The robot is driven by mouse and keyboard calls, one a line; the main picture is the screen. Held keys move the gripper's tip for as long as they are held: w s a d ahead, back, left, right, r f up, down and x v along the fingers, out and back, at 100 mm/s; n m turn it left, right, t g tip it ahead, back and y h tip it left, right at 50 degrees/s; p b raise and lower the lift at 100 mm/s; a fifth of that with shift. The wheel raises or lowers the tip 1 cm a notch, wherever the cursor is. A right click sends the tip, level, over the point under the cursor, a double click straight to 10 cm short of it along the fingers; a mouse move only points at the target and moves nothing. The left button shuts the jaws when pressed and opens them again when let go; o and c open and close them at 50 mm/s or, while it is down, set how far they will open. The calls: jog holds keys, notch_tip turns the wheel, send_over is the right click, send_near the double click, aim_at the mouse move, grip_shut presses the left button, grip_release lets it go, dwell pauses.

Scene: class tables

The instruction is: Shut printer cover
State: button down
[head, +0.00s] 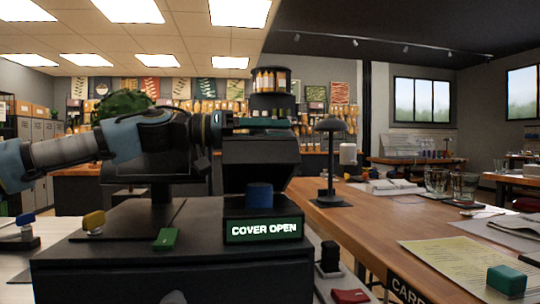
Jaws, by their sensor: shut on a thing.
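The printer (263,214) is a black box on a dark cabinet top in the middle of the head view. Its lit green sign reads "COVER OPEN". The dark printer cover (260,150) stands raised behind the sign, with a teal strip along its top edge. My arm reaches in from the left, and my gripper (222,122) is at the upper left edge of the cover, shut on it. The fingertips are small and dark against the cover, so their exact contact is hard to see. A blue cylinder (260,195) stands at the front, below the raised cover.
A green block (166,239) and a yellow-topped object (94,221) lie on the cabinet top (120,265). A dark desk lamp (330,150) stands to the right on a wooden table (370,225) with glasses and papers. The cabinet top's front left is mostly bare.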

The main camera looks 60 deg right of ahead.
aim_at(279, 157)
jog(key=s+a+f+m+b, duration=0.1)
jog(key=b, duration=0.1)
jog(key=s+a+f+m+b, duration=0.1)
jog(key=a+f+m+b, duration=0.1)
jog(key=b, duration=0.1)
jog(key=shift+s+a+f, duration=0.1)
jog(key=shift+s+f, duration=0.05)
jog(key=shift+f, duration=0.1)
jog(key=a+f+m+b, duration=0.1)
jog(key=b, duration=0.1)
jog(key=s+f+m+b, duration=0.1)
jog(key=m+b, duration=0.1)
jog(key=shift+s+a, duration=0.15)
jog(key=shift+a, duration=0.2)
jog(key=shift+c, duration=2)
grip_release()
jog(key=v, duration=1.1)
jog(key=shift+s, duration=0.1)
